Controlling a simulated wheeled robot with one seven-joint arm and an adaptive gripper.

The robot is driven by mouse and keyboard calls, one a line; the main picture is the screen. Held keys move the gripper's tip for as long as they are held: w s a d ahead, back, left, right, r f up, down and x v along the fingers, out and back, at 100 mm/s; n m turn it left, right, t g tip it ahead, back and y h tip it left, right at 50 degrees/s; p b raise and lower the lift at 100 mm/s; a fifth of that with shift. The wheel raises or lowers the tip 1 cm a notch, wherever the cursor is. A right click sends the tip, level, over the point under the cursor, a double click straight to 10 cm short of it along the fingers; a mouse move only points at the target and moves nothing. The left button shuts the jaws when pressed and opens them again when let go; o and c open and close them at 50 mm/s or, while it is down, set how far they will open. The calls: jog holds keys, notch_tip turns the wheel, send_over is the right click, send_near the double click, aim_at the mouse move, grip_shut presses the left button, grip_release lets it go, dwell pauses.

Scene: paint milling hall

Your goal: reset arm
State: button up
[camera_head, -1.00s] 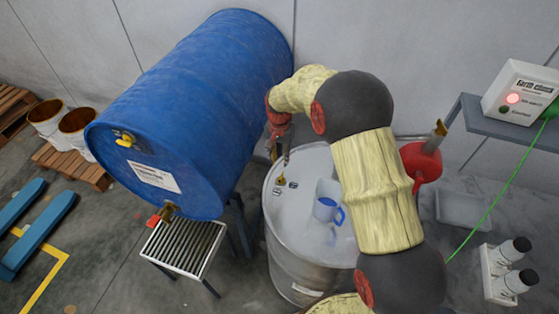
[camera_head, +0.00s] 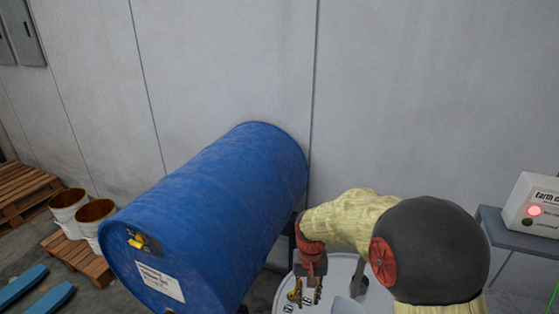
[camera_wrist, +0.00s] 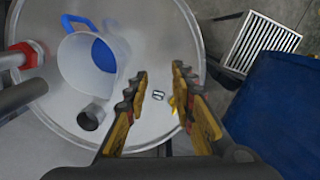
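My gripper (camera_head: 312,292) points down over the white drum lid (camera_head: 345,270), near its back left side. In the wrist view my gripper (camera_wrist: 158,85) has its two toothed fingers apart with nothing between them. My arm reaches in from the right in the head view. Below the fingers, the lid (camera_wrist: 150,25) carries a translucent jug (camera_wrist: 100,65) with a blue handle, a small dark-mouthed cup (camera_wrist: 91,117), small metal pieces (camera_wrist: 158,95) and a yellow item (camera_wrist: 172,102) partly hidden by a finger.
A big blue drum (camera_head: 215,215) lies on its side left of the arm. A slatted grate (camera_wrist: 262,45) stands beside the lid. A control box (camera_head: 535,205) with a red light sits on a shelf at right. Pails (camera_head: 95,215) and pallets stand left; the wall is behind.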

jog(key=s+d+r+t+b, duration=0.3)
jog(key=s+d+r+b, duration=0.1)
jog(key=s, duration=0.7)
jog(key=s+d+r+t+b, duration=0.3)
jog(key=s+d+r+b, duration=0.2)
jog(key=s+r, duration=0.4)
jog(key=shift+s+d+r+t, duration=0.25)
jog(key=shift+s+d, duration=0.45)
jog(key=shift+s, duration=0.95)
